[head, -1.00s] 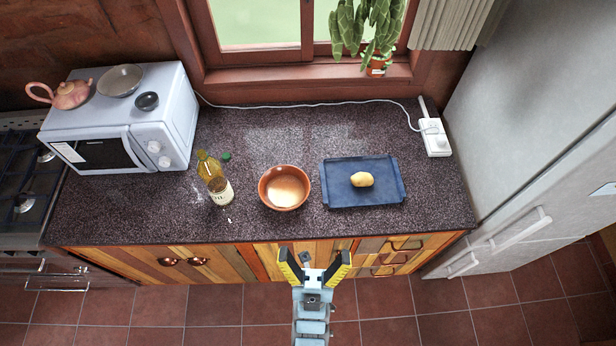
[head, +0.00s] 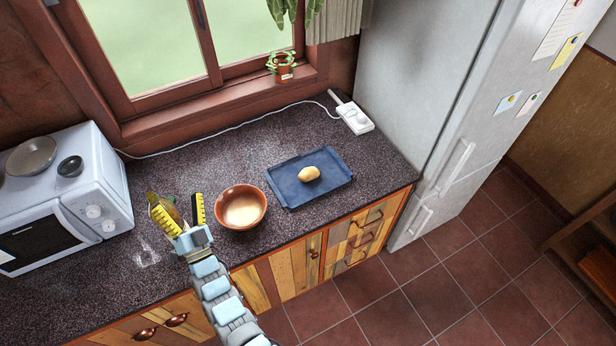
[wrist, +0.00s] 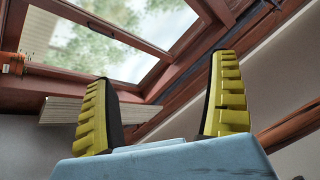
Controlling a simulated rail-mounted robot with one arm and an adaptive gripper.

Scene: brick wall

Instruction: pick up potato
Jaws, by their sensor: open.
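The potato (head: 309,174) is small and yellowish. It lies on the blue tray (head: 288,196) on the counter, right of the brown bowl (head: 225,216). My gripper (head: 180,210) is open and empty, left of the bowl in the head view and apart from the potato. Its two yellow-and-black fingers partly hide the bottle behind them. In the wrist view my open gripper (wrist: 162,110) points up toward the window, and no potato shows there.
The dark speckled counter (head: 205,165) has free room behind the bowl. A microwave (head: 92,190) stands at the left. A white power strip (head: 354,117) lies at the back right, by the tall fridge (head: 410,90). A potted plant (head: 284,72) sits on the windowsill.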

